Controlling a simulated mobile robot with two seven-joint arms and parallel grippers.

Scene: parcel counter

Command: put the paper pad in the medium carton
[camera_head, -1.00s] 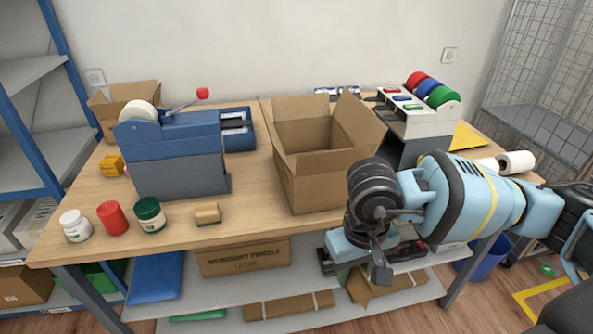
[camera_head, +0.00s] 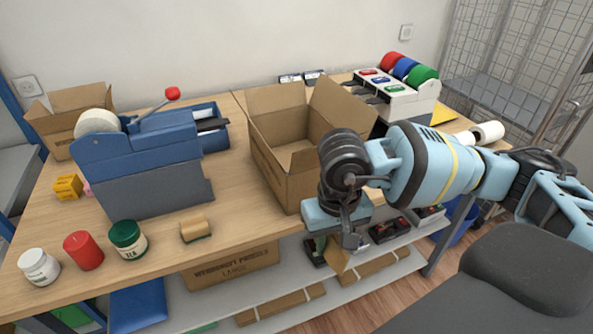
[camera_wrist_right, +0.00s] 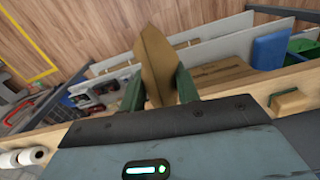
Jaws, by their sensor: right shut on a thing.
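My right gripper (camera_head: 335,240) is low at the front edge of the table, in front of the open carton. It is shut on a tan, flat piece, which looks like the paper pad (camera_wrist_right: 157,66). In the right wrist view the pad stands between the two green fingers (camera_wrist_right: 158,88). In the head view only a tan bit of the pad (camera_head: 337,262) shows under the gripper. The open brown carton (camera_head: 268,165), which looks like the medium carton, stands mid-table with flaps up. My right wrist hides its front right corner. My left gripper is not in view.
A blue tape machine (camera_head: 145,165) with a red-knobbed lever stands left of the carton. Jars, a red cylinder (camera_head: 83,251) and a tan block (camera_head: 195,228) are along the front left edge. A label dispenser (camera_head: 395,98) stands behind right. Flat boxes lie on the lower shelf (camera_head: 330,297).

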